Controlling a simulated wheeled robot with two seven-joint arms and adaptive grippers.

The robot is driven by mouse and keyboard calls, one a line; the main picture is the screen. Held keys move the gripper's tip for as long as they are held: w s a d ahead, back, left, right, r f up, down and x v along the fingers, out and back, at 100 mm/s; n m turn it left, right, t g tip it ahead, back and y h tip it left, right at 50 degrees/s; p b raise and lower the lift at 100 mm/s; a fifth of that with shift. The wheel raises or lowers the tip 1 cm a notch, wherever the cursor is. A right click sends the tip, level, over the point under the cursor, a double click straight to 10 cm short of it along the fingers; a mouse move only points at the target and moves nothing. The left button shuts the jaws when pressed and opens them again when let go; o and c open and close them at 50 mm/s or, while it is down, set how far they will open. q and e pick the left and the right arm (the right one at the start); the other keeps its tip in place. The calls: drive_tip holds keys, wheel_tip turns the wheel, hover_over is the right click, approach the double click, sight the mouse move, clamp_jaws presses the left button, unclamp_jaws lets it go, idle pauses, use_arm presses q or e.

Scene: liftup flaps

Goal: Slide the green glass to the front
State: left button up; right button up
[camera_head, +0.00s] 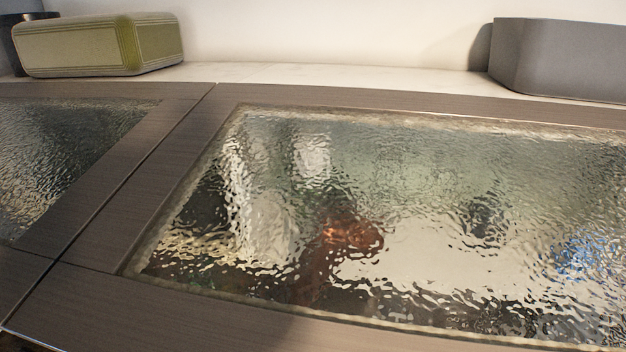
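A flap with a brown wood-grain frame (120,230) and a large rippled glass pane (420,270) fills the middle and right of the head view. It looks shut. Blurred shapes show in the pane: pale whitish patches at left, an orange-brown patch at the centre, a dark patch right of centre and a blue patch at the far right. A pale green tint lies across its upper part. I cannot make out a green glass as a distinct object. Neither of my grippers is in view.
A second framed flap with rippled glass (50,150) adjoins at left, divided by a narrow seam. On the pale top surface (330,80) behind stand an olive-green striped box (85,45) at left and a grey box (560,60) at right. The top between them is clear.

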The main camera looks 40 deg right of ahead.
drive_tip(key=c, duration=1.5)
